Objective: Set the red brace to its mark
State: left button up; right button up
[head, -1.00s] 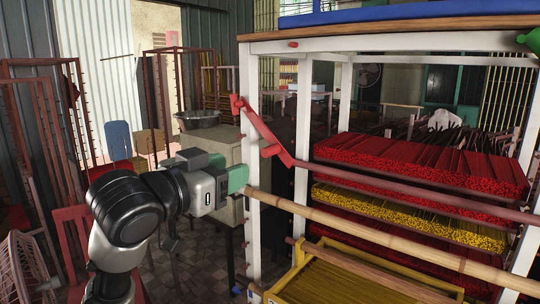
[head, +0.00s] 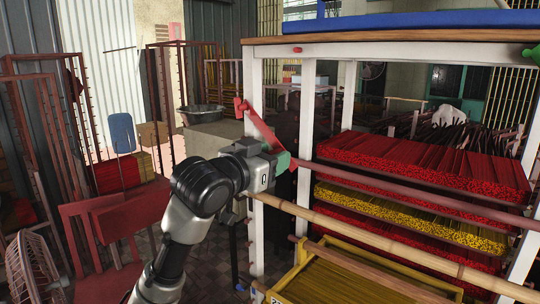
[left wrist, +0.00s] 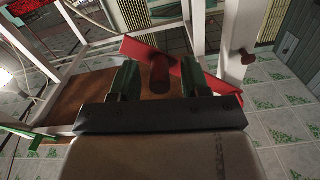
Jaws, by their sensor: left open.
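The red brace (head: 258,128) slants down to the right from the near left white post of the rack, its upper end at the post. In the left wrist view the red brace (left wrist: 205,78) crosses just beyond the green fingertips of my left gripper (left wrist: 160,78). The fingers are open, and a dark red knob on the brace (left wrist: 159,75) shows in the gap between them. I cannot tell whether they touch it. A small red spot (head: 296,49) shows on the top rail. My right gripper is out of view.
The white rack post (head: 257,230) stands close by my left gripper. Bamboo and red poles (head: 390,245) cross the rack front, with trays of red (head: 420,165) and yellow sticks (head: 400,207) behind. A green piece (head: 532,52) shows at the right edge. Red chairs stand at left.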

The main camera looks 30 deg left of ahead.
pick_arm(q)
grip_shut()
